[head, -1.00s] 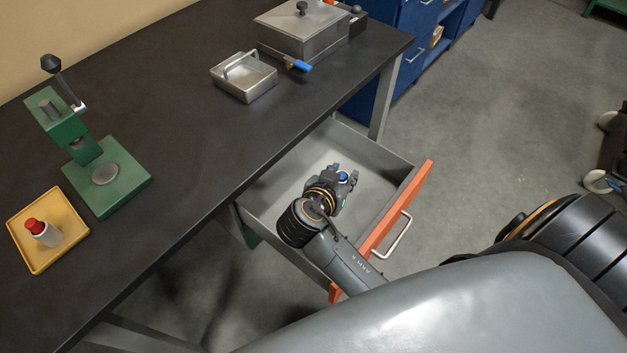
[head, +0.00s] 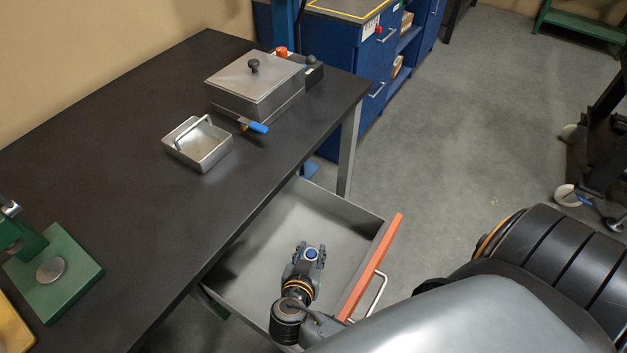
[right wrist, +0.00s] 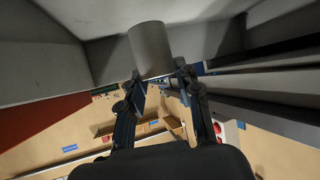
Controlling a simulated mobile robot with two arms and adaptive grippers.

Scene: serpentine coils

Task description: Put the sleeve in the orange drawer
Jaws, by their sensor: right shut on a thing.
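The orange drawer (head: 370,270) is pulled out from under the dark workbench, its grey inside open to view. My right gripper (head: 309,252) is inside or over the drawer's opening in the head view, pointing toward the back of the picture. In the right wrist view, the sleeve (right wrist: 151,50), a plain grey cylinder, sits between the fingertips of my right gripper (right wrist: 160,78), which is shut on it. The sleeve cannot be made out in the head view. Whether it touches the drawer floor is unclear. My left gripper is not in view.
On the workbench (head: 110,130) stand a small metal tray (head: 207,158) with a handle, a lidded metal box (head: 255,85), a blue-handled tool (head: 255,127) and a green press (head: 60,270). A blue cabinet (head: 345,55) stands behind. The drawer's far part is bare.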

